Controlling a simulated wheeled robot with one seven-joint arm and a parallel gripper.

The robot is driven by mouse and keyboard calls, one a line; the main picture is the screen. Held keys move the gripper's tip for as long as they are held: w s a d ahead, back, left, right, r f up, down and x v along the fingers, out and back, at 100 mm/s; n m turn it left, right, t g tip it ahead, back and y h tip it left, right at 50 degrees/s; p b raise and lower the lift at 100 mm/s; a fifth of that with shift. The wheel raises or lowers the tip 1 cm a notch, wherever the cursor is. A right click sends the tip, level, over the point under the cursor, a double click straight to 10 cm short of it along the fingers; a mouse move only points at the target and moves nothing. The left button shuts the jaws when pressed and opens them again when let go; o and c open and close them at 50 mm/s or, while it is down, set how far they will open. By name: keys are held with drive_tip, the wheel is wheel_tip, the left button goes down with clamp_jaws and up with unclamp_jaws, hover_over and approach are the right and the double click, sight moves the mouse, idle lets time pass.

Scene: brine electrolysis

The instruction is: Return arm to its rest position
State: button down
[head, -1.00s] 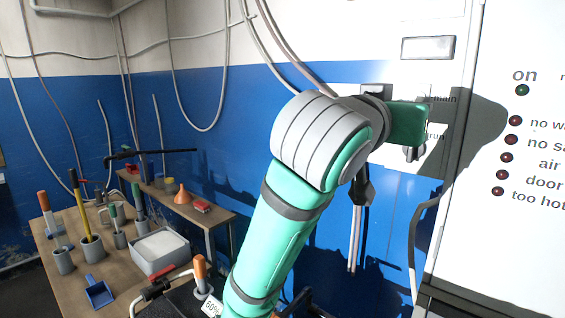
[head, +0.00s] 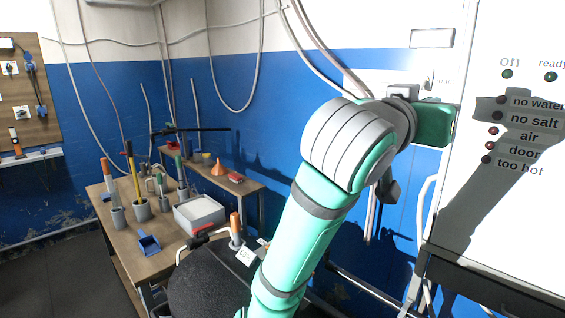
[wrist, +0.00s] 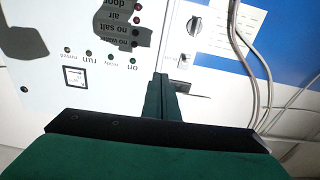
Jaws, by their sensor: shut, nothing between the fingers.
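My gripper (wrist: 161,92) shows in the wrist view, its two dark green fingers together with nothing between them. They point at the white control panel, which appears upside down there; contact cannot be told. In the head view my green and grey arm is raised and bent in front of the blue wall. Its green end is beside the left edge of the white panel (head: 520,215), and the fingertips are hidden there. The panel carries a column of lamps labelled on, no water, no salt, air, door and too hot. The arm's shadow falls across it.
A wooden table (head: 119,236) at left holds tool cups, a blue scoop (head: 149,245) and a grey tray (head: 182,221) of white material. A shelf behind holds an orange funnel (head: 218,167). A black round lid (head: 205,280) is low, left of my arm. Cables hang on the wall.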

drive_tip(key=w+a+f+n+t, duration=0.1)
drive_tip(key=w+a+f+n, duration=0.1)
drive_tip(key=w+f, duration=0.35)
drive_tip(key=w+a+f+n+t, duration=0.1)
drive_tip(key=w+f+n, duration=0.1)
drive_tip(key=f, duration=0.7)
drive_tip(key=s+a+f+n+t+y, duration=0.1)
drive_tip(key=s+a+f+n+y, duration=0.15)
drive_tip(key=f, duration=0.85)
drive_tip(key=s+a+f+n+t+y, duration=0.15)
drive_tip(key=a+f, duration=0.25)
drive_tip(key=f, duration=0.7)
drive_tip(key=s+a+f+n+y, duration=0.1)
drive_tip(key=a+f+n+y, duration=0.15)
drive_tip(key=f, duration=0.95)
drive_tip(key=s+a+f+n+y, duration=0.15)
drive_tip(key=s+a+f, duration=0.25)
drive_tip(key=s+f, duration=0.45)
drive_tip(key=s+a+f+y, duration=0.3)
drive_tip(key=s+a+f, duration=0.1)
drive_tip(key=s+f, duration=0.45)
drive_tip(key=s+a+f+m+g+y, duration=0.1)
drive_tip(key=s+a+m+g+y, duration=0.1)
drive_tip(key=s, duration=2.2)
drive_tip(key=shift+a+f+m, duration=0.2)
drive_tip(key=shift+a+m, duration=0.5)
drive_tip(key=shift+a, duration=0.35)
drive_tip(key=shift+w, duration=0.15)
